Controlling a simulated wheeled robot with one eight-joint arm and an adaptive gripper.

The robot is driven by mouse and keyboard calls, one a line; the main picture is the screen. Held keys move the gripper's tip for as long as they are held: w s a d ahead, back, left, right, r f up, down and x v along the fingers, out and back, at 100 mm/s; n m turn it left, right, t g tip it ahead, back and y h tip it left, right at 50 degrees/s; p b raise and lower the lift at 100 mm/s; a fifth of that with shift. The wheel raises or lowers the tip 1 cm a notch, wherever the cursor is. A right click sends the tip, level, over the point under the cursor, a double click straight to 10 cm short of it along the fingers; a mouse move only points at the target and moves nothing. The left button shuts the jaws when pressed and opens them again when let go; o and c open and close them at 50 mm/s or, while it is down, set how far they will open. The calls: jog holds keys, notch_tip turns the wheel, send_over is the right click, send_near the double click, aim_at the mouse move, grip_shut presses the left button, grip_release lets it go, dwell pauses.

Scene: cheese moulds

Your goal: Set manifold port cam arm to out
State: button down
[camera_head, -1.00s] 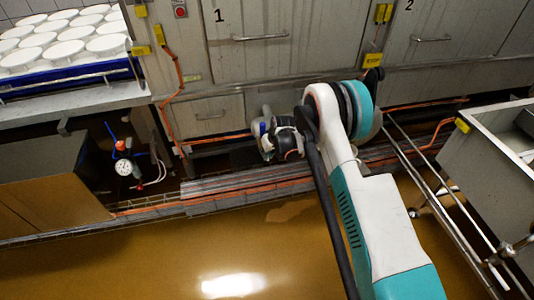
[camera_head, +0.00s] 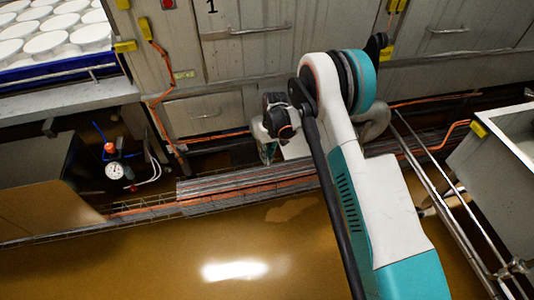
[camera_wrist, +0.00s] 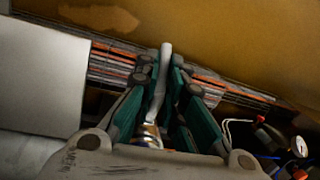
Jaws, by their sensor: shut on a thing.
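My gripper (camera_wrist: 163,75) shows in the wrist view with its teal fingers closed on either side of a slim grey lever, which looks like the cam arm (camera_wrist: 165,58). The lever runs between the fingers from a shiny metal fitting (camera_wrist: 149,133) near the palm and sticks out past the fingertips. The fitting is partly hidden by the fingers. In the head view my gripper (camera_head: 268,152) is small and mostly hidden behind my wrist, low by the cabinet front. The cam arm cannot be made out there.
A pressure gauge (camera_head: 114,170) with a red cap and blue and white hoses stands left of my gripper. A slatted grey channel with orange piping (camera_head: 235,187) runs along the floor. A steel vat (camera_head: 490,170) stands at right. White moulds (camera_head: 48,42) fill a blue tray at upper left.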

jog(key=shift+d+r+g, duration=0.15)
jog(key=shift+r+g, duration=0.1)
jog(key=shift+g, duration=0.15)
jog(key=c, duration=1.7)
grip_release()
jog(key=shift+s+d, duration=0.1)
jog(key=v, duration=1.2)
